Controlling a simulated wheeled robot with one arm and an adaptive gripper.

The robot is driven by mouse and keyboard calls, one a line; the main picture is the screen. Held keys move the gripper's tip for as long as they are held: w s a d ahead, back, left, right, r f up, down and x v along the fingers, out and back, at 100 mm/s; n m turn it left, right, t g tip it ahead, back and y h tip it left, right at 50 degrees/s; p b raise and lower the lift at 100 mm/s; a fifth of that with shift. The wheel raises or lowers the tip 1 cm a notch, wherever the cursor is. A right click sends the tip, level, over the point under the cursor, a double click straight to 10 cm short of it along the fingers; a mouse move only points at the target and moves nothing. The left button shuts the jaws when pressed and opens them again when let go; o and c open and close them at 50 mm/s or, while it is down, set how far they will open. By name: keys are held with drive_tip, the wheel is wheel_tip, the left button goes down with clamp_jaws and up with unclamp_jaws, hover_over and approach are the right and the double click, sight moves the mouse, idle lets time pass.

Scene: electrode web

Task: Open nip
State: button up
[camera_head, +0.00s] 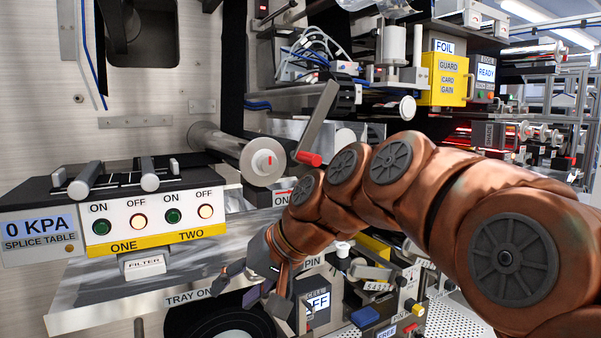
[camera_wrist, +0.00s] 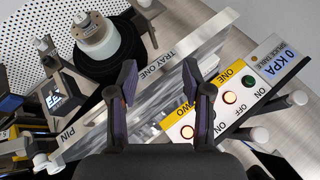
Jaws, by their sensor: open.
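A flat grey lever (camera_head: 317,122) with a red grip (camera_head: 308,158) at its lower end stands tilted in the middle of the head view. I cannot read a label that names the nip. My gripper (camera_head: 257,298) is below and left of the red grip, apart from it, pointing down near the tray's edge. In the wrist view my gripper (camera_wrist: 160,76) has its fingers spread and empty, above the metal tray marked TRAY ONE (camera_wrist: 160,75). The lever does not show there.
The splice table panel (camera_head: 155,220) with lit buttons and a 0 KPA display (camera_head: 38,228) stands left. In the wrist view a white spool (camera_wrist: 100,40) lies beyond the tray. A yellow guard box (camera_head: 447,78) is upper right. Small labelled devices crowd the space below my arm.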

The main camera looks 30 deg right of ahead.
drive_tip(key=w+d+r+m+t+b, duration=0.1)
drive_tip(key=w+d+r+m+t, duration=0.2)
drive_tip(key=d+r, duration=0.5)
drive_tip(key=m+t+h+b, duration=0.1)
drive_tip(key=t+b, duration=0.1)
drive_tip(key=t, duration=0.3)
approach(299, 160)
drive_tip(key=shift+w+a+f, duration=0.35)
drive_tip(key=shift+w+f, duration=0.15)
drive_tip(key=shift+w, duration=0.25)
drive_tip(key=shift+d+r, duration=0.1)
drive_tip(key=shift+r, duration=0.05)
drive_tip(key=shift+p+x, duration=0.65)
drive_tip(key=shift+x, duration=3.15)
drive_tip(key=shift+r, duration=0.15)
clamp_jaws()
